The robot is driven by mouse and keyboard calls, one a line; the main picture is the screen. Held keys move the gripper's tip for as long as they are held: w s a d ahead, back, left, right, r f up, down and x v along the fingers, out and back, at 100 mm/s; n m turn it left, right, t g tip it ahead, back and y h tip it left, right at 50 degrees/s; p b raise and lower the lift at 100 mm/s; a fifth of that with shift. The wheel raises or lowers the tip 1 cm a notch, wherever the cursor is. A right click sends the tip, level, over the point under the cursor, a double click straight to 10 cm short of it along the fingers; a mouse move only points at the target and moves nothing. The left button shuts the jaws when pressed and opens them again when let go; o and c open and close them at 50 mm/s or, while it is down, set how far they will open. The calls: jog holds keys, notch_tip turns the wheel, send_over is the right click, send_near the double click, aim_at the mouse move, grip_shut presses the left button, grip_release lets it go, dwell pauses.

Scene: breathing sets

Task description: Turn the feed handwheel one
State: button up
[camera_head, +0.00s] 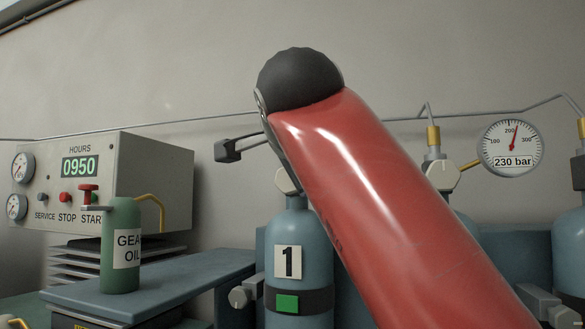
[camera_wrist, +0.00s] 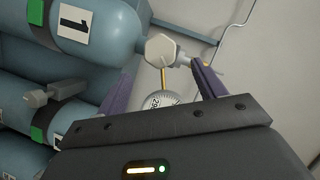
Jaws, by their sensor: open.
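Cylinder one (camera_head: 298,225) is blue with a white "1" label; it also shows on its side in the wrist view (camera_wrist: 110,25). Its pale hexagonal valve body (camera_wrist: 160,48) has a short grey stem (camera_wrist: 184,61) on its right. In the head view my red arm covers part of this valve body (camera_head: 287,182). I cannot make out a handwheel on it. My gripper (camera_wrist: 163,70) is open, its purple fingers either side of the valve area. The right fingertip is close to the stem's end; I cannot tell whether they touch. Nothing is held.
A gauge (camera_wrist: 162,99) shows between the fingers. Grey clamp-like parts (camera_head: 245,291) stand beside the cylinder. Another gauge (camera_head: 510,147) reads 230 bar. Thin pipes run along the wall.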

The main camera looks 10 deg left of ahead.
aim_at(287, 185)
jog(key=w+a+f+m+t+h+b, duration=0.1)
jog(key=f+m+t+h, duration=0.1)
jog(key=m, duration=0.7)
jog(key=f+m+t+h+b, duration=0.1)
jog(key=f+m+t+h, duration=0.1)
jog(key=m+t, duration=0.3)
jog(key=w+a+f+m+t+h+b, duration=0.1)
jog(key=m+t, duration=0.3)
jog(key=m, duration=0.9)
jog(key=shift+w+a+f+h+b, duration=0.2)
jog(key=shift+f+h+b, duration=0.1)
jog(key=shift+f, duration=0.15)
jog(key=shift+w+a+f+h+b, duration=0.1)
jog(key=shift+a+f+h+b, duration=0.05)
jog(key=shift+f+h+b, duration=0.2)
jog(key=p+x, duration=0.3)
jog(key=x, duration=0.4)
jog(key=shift+w+r+p, duration=0.15)
jog(key=shift+r+p, duration=0.05)
jog(key=shift+p, duration=0.2)
